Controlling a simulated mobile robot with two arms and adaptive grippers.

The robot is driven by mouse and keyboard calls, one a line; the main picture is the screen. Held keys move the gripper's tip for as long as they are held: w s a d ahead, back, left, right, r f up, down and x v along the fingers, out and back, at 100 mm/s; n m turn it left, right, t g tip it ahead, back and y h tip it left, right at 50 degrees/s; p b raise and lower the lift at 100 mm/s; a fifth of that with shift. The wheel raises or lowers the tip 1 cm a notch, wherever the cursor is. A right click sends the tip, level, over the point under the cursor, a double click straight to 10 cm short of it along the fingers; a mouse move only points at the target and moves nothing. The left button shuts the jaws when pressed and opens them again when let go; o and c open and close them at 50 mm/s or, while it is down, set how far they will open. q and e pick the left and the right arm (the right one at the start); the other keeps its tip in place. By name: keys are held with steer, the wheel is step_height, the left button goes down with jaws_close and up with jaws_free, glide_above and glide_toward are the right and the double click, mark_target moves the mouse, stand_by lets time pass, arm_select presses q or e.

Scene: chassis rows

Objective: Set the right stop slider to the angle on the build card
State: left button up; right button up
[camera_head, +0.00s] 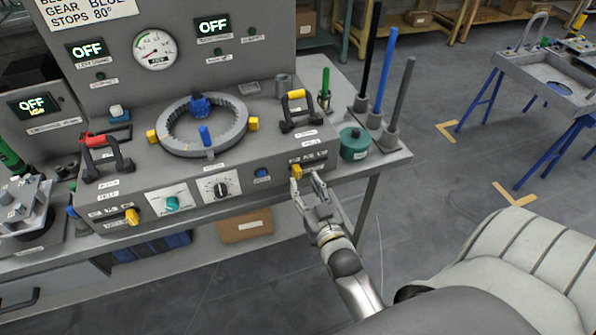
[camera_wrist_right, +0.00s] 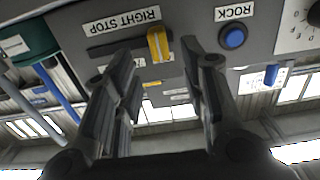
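The build card (camera_head: 90,12) at the top left reads "GEAR BLUE" and "STOPS 80°"; its top line is cut off. The right stop slider has a yellow knob (camera_head: 296,171) on the front face of the console. In the right wrist view the knob (camera_wrist_right: 159,44) sits at one end of a dark slot (camera_wrist_right: 115,48), beside the "RIGHT STOP" label. My right gripper (camera_head: 306,180) is open in front of the slider. In the wrist view its fingers (camera_wrist_right: 160,65) stand apart either side of the knob, with no clear contact. My left gripper is not in view.
A blue ROCK button (camera_wrist_right: 233,36) is close beside the right gripper. A teal round part (camera_head: 353,145) and upright rods (camera_head: 383,75) stand at the bench's right end. A black handle (camera_head: 300,118) is above the slider. The left slider has a yellow knob (camera_head: 132,216).

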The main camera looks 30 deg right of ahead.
mark_target(299, 174)
steer(key=shift+x, duration=2.55)
steer(key=shift+c, duration=0.3)
jaws_close()
